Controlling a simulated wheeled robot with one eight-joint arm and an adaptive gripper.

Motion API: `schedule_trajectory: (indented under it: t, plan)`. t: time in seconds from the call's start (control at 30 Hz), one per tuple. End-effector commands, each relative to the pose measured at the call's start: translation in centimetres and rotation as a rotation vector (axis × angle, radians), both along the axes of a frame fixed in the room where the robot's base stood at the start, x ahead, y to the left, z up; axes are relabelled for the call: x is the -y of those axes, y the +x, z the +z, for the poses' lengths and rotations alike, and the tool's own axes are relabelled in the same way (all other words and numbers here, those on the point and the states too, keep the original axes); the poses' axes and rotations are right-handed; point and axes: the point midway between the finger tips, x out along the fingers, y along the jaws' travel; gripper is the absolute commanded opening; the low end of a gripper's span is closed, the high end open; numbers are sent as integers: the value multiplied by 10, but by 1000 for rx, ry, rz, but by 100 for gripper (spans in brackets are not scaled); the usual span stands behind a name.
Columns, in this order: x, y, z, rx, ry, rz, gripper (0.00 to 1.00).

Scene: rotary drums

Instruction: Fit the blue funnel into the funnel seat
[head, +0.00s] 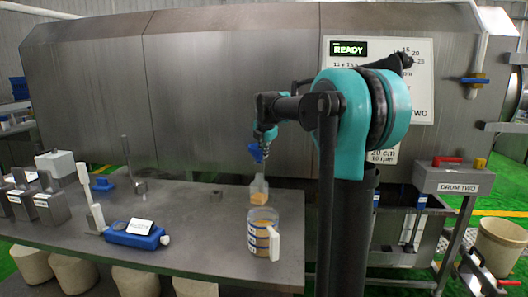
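A small blue piece that looks like the blue funnel (256,153) shows at my gripper (264,146), just above a clear bottle (259,191) with orange contents. The gripper is small and dark in this view, so I cannot tell whether its fingers are closed on the blue piece. I also cannot tell whether the blue piece touches the bottle's neck. I cannot make out a part that is surely the funnel seat. Another blue piece (103,184) lies at the left of the table, near a grey metal post (138,186).
A clear jug (263,236) with a white handle and tan contents stands in front of the bottle. A blue device (135,236) and metal blocks (50,205) occupy the table's left. The large steel drum housing (230,85) rises behind. The table's front middle (205,255) is clear.

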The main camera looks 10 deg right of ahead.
Motion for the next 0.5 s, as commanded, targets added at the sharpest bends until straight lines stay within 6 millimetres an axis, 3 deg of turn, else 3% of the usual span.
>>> schedule_trajectory:
  t: [0.27,0.5]
  plan:
    - [0,0,-6,0,0,0,0]
    - [0,0,-6,0,0,0,29]
